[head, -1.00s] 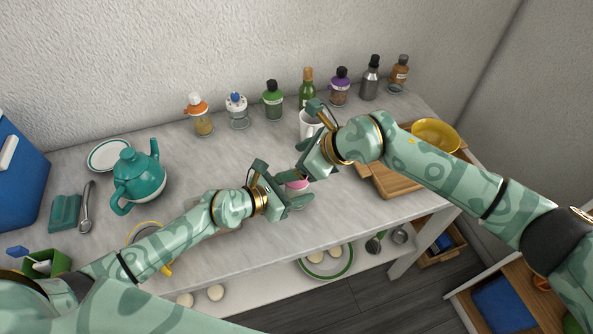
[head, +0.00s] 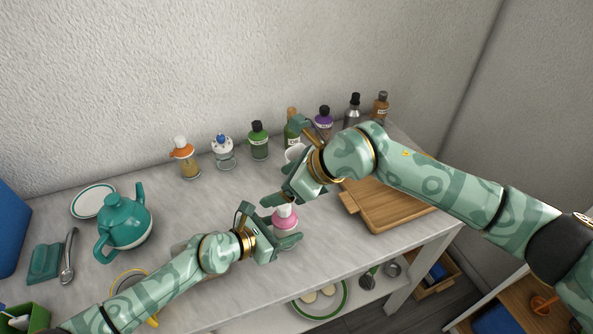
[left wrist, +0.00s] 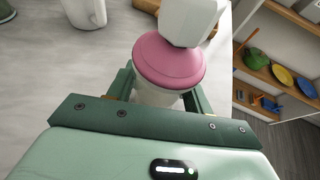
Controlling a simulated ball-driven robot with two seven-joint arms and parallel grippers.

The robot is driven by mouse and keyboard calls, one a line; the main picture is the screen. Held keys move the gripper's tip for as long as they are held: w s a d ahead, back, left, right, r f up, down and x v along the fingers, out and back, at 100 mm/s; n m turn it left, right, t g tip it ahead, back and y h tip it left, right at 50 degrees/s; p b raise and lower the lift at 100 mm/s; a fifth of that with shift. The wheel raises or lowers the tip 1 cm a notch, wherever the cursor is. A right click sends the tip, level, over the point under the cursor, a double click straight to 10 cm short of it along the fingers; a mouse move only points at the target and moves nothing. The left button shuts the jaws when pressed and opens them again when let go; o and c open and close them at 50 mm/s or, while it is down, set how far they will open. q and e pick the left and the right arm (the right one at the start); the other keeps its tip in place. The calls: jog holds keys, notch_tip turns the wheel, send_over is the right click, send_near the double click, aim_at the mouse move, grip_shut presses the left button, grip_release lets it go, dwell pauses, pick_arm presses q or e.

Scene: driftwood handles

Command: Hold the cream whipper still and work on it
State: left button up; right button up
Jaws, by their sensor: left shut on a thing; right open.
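The cream whipper (head: 285,218) has a pink collar and a pale white top and stands upright at the front of the grey table. My left gripper (head: 284,231) is shut around its body from the left and hides much of it. In the left wrist view the whipper's pink collar (left wrist: 170,62) rises between my left fingers, with its white head at the top edge. My right gripper (head: 280,163) is open and empty, just above and behind the whipper, apart from it.
A white mug (head: 294,153) is partly hidden behind my right gripper. A wooden tray (head: 385,208) lies to the right. Several bottles line the back wall, including a green one (head: 258,140). A teal teapot (head: 125,221) and a plate (head: 94,201) stand left. Table between teapot and bottles is clear.

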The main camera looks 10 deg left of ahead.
pick_arm(q)
jog(key=shift+f, duration=0.1)
jog(key=o, duration=1.2)
